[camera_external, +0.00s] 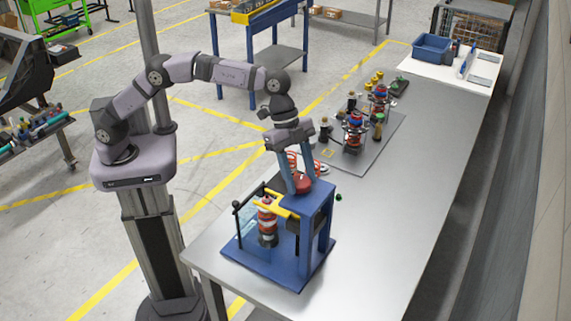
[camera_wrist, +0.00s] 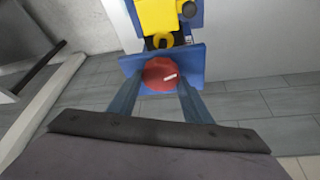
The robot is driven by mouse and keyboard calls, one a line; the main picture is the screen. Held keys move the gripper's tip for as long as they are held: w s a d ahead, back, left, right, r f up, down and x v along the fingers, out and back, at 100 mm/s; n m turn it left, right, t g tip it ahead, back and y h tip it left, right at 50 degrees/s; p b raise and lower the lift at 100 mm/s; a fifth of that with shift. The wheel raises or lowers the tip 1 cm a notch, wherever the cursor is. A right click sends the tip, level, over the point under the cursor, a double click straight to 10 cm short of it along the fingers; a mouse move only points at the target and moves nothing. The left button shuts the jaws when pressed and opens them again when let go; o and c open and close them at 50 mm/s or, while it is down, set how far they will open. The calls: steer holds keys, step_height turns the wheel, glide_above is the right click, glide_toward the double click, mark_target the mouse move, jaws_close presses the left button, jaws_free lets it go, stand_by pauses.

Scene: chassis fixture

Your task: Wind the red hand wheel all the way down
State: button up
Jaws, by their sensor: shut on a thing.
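The red hand wheel (camera_external: 303,184) sits on top of the blue press-like fixture (camera_external: 313,204) near the front end of the grey table. My gripper (camera_external: 298,188) points down onto it with a finger on either side. My gripper is shut on the wheel. Below, a red and dark stacked part (camera_external: 267,222) stands in the fixture beside yellow bars (camera_external: 277,202).
A black-knobbed lever (camera_external: 238,207) stands at the fixture's left. Farther back, a grey plate (camera_external: 370,145) holds several red and dark assemblies and small parts. A blue bin (camera_external: 431,47) stands at the far end.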

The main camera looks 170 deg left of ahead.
steer(key=m+p, duration=0.1)
steer(key=m+h+p, duration=0.1)
steer(key=m+p, duration=0.1)
steer(key=shift+r, duration=0.25)
steer(key=shift+d+f+m+h+p, duration=0.1)
steer(key=shift+f+m+h+p, duration=0.2)
steer(key=shift+m+p, duration=0.2)
steer(key=shift+r, duration=0.1)
steer(key=shift+r+m+p, duration=0.1)
steer(key=shift+m+p, duration=0.4)
steer(key=shift+p, duration=0.2)
steer(key=shift+f+m+h, duration=0.25)
steer(key=shift+m+h, duration=0.45)
steer(key=shift+m, duration=0.5)
